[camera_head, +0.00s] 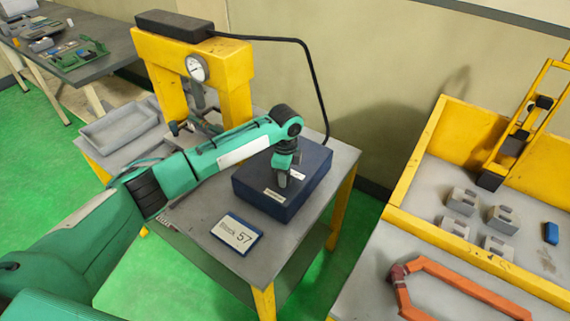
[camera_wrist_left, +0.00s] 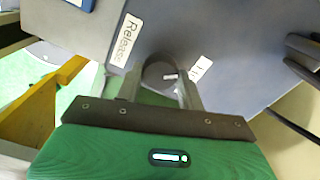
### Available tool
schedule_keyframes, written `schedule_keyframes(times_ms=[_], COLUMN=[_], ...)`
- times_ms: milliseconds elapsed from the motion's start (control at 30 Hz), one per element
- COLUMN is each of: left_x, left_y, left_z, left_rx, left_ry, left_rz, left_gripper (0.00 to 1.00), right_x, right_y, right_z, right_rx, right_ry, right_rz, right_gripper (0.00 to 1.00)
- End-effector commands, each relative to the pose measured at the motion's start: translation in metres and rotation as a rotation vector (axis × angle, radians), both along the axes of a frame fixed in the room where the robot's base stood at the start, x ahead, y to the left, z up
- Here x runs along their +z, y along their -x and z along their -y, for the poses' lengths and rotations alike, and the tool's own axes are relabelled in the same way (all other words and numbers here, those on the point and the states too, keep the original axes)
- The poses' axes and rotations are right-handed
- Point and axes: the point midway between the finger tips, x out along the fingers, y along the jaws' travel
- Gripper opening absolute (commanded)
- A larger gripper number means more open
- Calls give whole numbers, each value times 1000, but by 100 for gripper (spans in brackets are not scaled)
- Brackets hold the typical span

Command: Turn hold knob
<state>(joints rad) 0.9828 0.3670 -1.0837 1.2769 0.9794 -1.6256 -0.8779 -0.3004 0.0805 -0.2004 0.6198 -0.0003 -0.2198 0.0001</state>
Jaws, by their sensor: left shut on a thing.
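A dark blue control box (camera_head: 308,185) stands on the grey table beside the yellow press. Its top fills much of the left wrist view (camera_wrist_left: 225,45). A dark round knob (camera_wrist_left: 160,74) with a light mark sits on the box, between the fingers of my left gripper (camera_wrist_left: 158,90). The left gripper is shut on this knob. In the head view my left gripper (camera_head: 283,178) points down onto the box top and hides most of the knob. A "Release" label (camera_wrist_left: 128,40) lies left of the knob, and a second small label (camera_wrist_left: 201,68) lies right of it.
The yellow press (camera_head: 238,80) with a gauge (camera_head: 196,68) stands behind my left arm. A black cable (camera_head: 318,90) hangs behind the box. A "Block 57" sign (camera_head: 237,234) lies near the front edge. A grey tray (camera_head: 118,128) is at left.

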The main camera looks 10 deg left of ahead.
Motion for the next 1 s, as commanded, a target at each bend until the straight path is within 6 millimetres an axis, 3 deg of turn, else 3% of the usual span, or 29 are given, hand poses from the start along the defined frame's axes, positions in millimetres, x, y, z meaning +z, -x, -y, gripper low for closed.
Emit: schedule_keyframes(times_ms=[33,200,1000], left_x=[6,6,5], left_y=[1,0,-1], left_z=[1,0,0], left_rx=[45,207,967], left_ry=[1,0,0], left_rz=[-2,-2,-2], left_gripper=[16,16,16], right_x=[14,34,113], right_y=[0,0,0], right_z=[0,-1,-1], right_rx=[0,-1,-2], right_ry=[0,-1,-1], right_rz=[0,0,1], right_gripper=[36,36,36])
